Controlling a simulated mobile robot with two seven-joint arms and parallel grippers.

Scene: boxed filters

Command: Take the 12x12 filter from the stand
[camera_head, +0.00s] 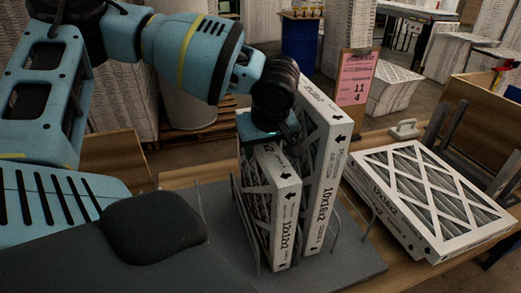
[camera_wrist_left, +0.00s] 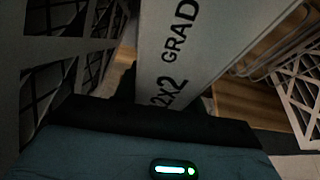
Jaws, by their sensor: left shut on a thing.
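The white-framed 12x12x2 filter (camera_head: 284,225) stands upright in the wire slots of the dark grey stand (camera_head: 350,268). My left gripper (camera_head: 283,143) comes down from above and is shut on the top of this filter. The fingertips are mostly hidden behind the wrist and the filter frames. In the left wrist view the edge of the filter (camera_wrist_left: 185,45) rises close in front of the gripper, with part of its printing readable. My right gripper is in neither view.
More filters (camera_head: 425,190) lie flat on the wooden table to the right. A pink sign (camera_head: 356,80) stands behind. A dark rounded shape (camera_head: 150,228) is at left.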

